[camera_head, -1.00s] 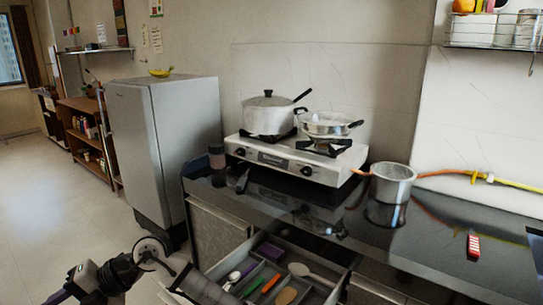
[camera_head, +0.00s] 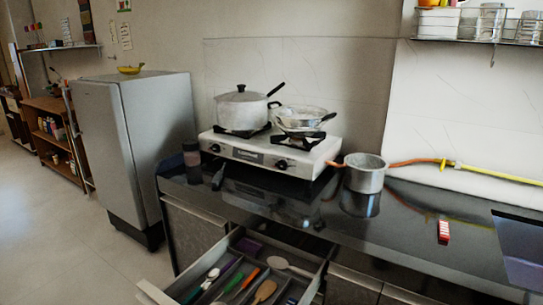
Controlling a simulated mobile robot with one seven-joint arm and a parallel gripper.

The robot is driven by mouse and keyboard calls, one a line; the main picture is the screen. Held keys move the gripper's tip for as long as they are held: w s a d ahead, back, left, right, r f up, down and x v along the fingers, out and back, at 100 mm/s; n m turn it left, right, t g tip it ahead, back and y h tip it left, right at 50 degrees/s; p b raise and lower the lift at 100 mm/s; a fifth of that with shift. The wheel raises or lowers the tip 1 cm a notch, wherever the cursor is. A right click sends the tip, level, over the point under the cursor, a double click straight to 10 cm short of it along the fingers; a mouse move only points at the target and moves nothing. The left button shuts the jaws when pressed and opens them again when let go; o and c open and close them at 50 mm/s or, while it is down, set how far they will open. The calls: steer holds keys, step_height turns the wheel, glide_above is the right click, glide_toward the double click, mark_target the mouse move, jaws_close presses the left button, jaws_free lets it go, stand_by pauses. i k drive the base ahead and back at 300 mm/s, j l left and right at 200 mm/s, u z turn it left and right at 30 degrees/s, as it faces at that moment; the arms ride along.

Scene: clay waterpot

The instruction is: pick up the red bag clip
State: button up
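A small red item with white marks (camera_head: 443,231), which looks like the red bag clip, lies on the dark glossy countertop (camera_head: 400,246) at the right, in front of the metal pot. It lies apart from other things, with bare counter around it. It is too small to make out its jaws. My gripper is outside the picture now.
A metal pot (camera_head: 364,173) stands left of and behind the red item. A stove (camera_head: 270,150) with two pans is farther left. An open drawer (camera_head: 236,272) of utensils juts out below the counter. A dark blue panel (camera_head: 520,245) lies at the right edge.

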mark_target(443, 233)
steer(key=i+l+z, duration=0.1)
steer(key=z, duration=0.35)
steer(key=i+z, duration=0.2)
steer(key=z, duration=0.2)
steer(key=i+z, duration=0.2)
steer(key=z, duration=0.25)
steer(key=i+z, duration=0.1)
steer(key=z, duration=0.3)
steer(key=i+z, duration=0.15)
steer(key=z, duration=0.3)
steer(key=i+z, duration=0.1)
steer(key=z, duration=0.3)
steer(key=i+l+u, duration=0.1)
steer(key=i+u, duration=0.15)
steer(key=i+l+u, duration=0.35)
steer(key=u, duration=0.8)
steer(key=i, duration=0.5)
